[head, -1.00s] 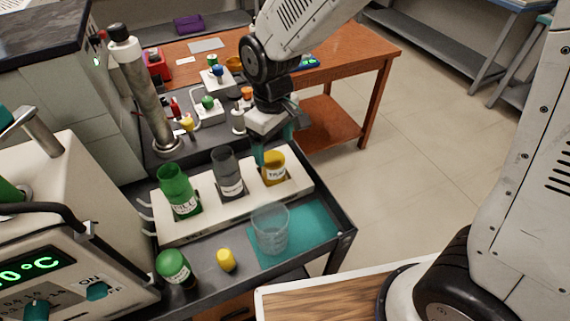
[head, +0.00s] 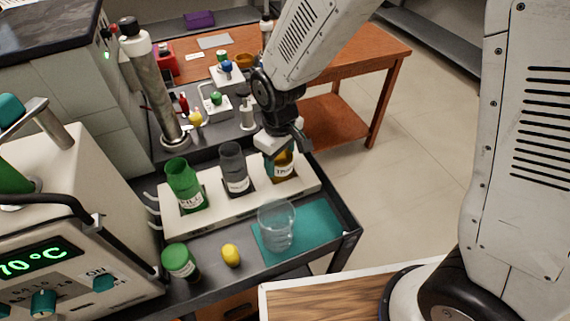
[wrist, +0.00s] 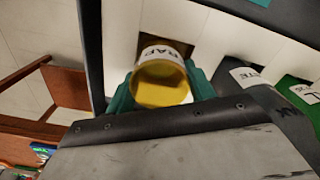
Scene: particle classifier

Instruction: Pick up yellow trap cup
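The yellow trap cup (head: 283,172) stands upright in the right-hand slot of the white rack (head: 228,209), its white label showing the end of its name. In the wrist view the cup (wrist: 162,82) shows its round yellow top, between the teal fingers of my gripper (wrist: 162,92). My gripper (head: 279,160) is at the cup from behind in the head view, with its fingers at the cup's sides. The fingers look open; whether they touch the cup is hard to tell. The gripper body hides part of the cup's rim.
A grey cup (head: 234,170) and a green cup (head: 185,185) stand in the same rack. In front are a clear beaker (head: 276,228) on a teal mat (head: 322,222), a yellow piece (head: 231,255) and a green-capped jar (head: 180,262). A metal column (head: 155,85) rises behind left.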

